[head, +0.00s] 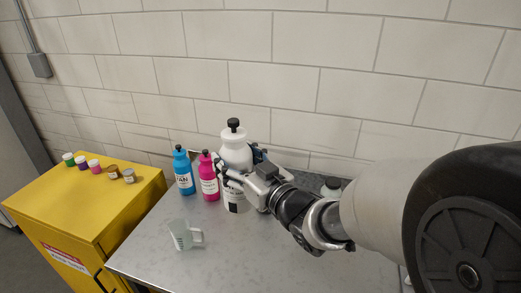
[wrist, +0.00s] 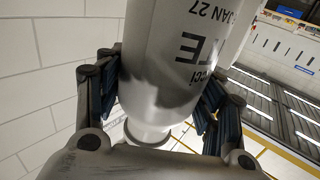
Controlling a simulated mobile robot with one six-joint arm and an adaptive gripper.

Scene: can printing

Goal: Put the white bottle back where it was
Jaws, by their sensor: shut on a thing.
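The white bottle (head: 236,150) with a black cap is upright at the back of the grey metal table, to the right of the pink bottle. My gripper (head: 238,172) is around its body from the right and shut on it. In the wrist view the white bottle (wrist: 180,60) fills the space between the two dark finger pads of my gripper (wrist: 160,100), and its printed label appears upside down. My gripper hides part of the bottle in the head view. I cannot tell whether its base touches the table.
A blue bottle (head: 184,174) and a pink bottle (head: 208,180) stand just left. A clear measuring jug (head: 183,236) is near the front of the table (head: 150,258). A yellow cabinet (head: 85,205) with several small jars stands at left. Another bottle (head: 330,187) is partly hidden behind my arm.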

